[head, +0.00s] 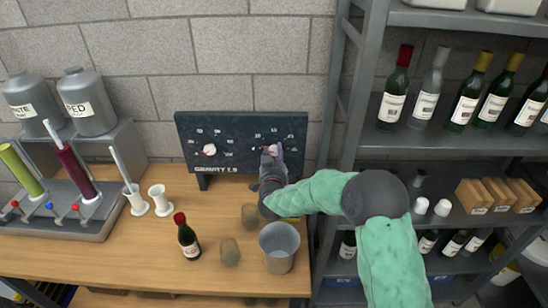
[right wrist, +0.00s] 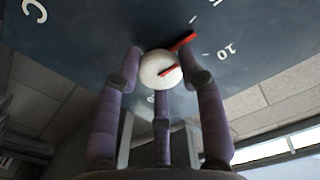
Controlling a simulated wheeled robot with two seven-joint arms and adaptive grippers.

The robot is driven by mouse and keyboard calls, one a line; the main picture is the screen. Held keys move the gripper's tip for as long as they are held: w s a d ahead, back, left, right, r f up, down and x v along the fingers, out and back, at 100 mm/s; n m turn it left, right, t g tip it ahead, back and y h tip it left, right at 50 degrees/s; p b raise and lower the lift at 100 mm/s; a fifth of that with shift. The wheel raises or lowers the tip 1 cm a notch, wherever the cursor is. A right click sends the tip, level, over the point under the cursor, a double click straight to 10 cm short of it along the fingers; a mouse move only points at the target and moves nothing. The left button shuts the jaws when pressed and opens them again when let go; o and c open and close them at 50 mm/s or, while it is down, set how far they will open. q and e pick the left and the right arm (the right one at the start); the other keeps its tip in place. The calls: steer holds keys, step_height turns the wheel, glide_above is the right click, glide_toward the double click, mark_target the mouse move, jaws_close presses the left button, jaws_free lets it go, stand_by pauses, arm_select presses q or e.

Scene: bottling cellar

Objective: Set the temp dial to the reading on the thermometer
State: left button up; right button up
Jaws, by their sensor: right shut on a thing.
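A dark board (head: 190,125) stands at the back of the bench against the wall. It has two white dials with number scales. The left dial (head: 209,150) is uncovered. My right gripper (head: 271,153) is at the right dial (head: 274,149), which it partly hides. In the right wrist view my fingers (right wrist: 163,80) are closed around this white knob (right wrist: 158,69). Its red pointer (right wrist: 183,41) lies near tick marks by a 10, and a letter C shows on the board, so it looks like the temp dial. I cannot make out a thermometer reading. My left gripper is not in view.
On the wooden bench (head: 140,265) stand a dark bottle (head: 189,240), a metal bucket (head: 279,250), two brownish lumps and white cylinders (head: 160,200) at left. A rack with coloured tubes (head: 75,170) is far left. A bottle shelf (head: 460,145) rises at right.

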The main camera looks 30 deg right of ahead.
steer(key=m+b, duration=0.4)
steer(key=m, duration=0.1)
steer(key=shift+f+b, duration=0.2)
steer(key=shift+b, duration=0.2)
steer(key=shift+r+m+b, duration=0.1)
steer(key=shift+m+b, duration=1)
steer(key=shift+m, duration=0.2)
steer(key=o, duration=1.1)
steer(key=shift+o, duration=0.2)
steer(key=v, duration=1.2)
